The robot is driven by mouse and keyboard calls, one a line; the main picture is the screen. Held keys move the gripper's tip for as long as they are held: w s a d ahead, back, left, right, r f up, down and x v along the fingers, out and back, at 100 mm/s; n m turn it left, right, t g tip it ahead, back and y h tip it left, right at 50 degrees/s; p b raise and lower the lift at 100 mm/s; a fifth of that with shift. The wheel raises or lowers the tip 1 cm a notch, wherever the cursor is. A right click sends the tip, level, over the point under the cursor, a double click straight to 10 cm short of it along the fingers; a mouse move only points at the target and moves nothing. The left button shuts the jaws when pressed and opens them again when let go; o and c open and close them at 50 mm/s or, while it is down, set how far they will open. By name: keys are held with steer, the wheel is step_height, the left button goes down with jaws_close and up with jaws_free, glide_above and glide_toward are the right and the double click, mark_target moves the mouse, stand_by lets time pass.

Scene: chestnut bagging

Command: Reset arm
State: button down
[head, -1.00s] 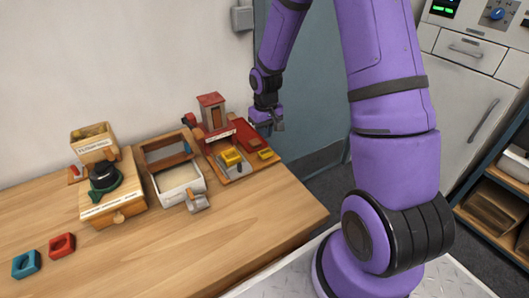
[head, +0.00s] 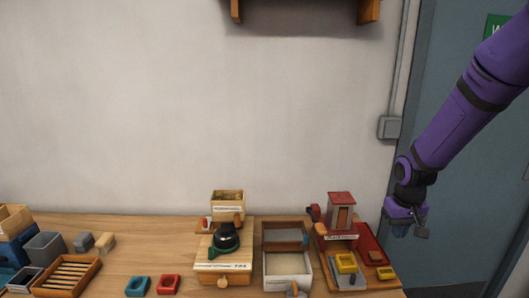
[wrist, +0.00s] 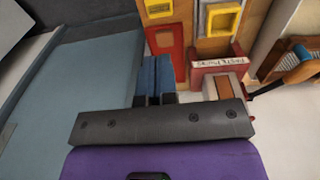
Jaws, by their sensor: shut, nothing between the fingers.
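My purple arm comes down from the upper right in the head view. My gripper (head: 408,228) hangs at the right end of the wooden table (head: 150,240), above and beside the red tray (head: 371,243). It is shut and empty, pointing downward. In the wrist view its blue fingers (wrist: 153,77) lie side by side, with nothing held between them. Beyond them show the red tray, the yellow frames (wrist: 222,18) and a labelled red block (wrist: 215,68).
A wall shelf (head: 305,10) hangs above.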

steer(key=s+a+r+t, duration=0.15)
steer(key=s+r, duration=0.35)
steer(key=r, duration=0.5)
steer(key=s+a+r+t, duration=0.1)
steer(key=s+a+r, duration=0.1)
steer(key=s+r, duration=0.5)
steer(key=s+a+r+t, duration=0.2)
steer(key=s+r, duration=0.4)
steer(key=s, duration=0.7)
steer(key=shift+a+r, duration=0.4)
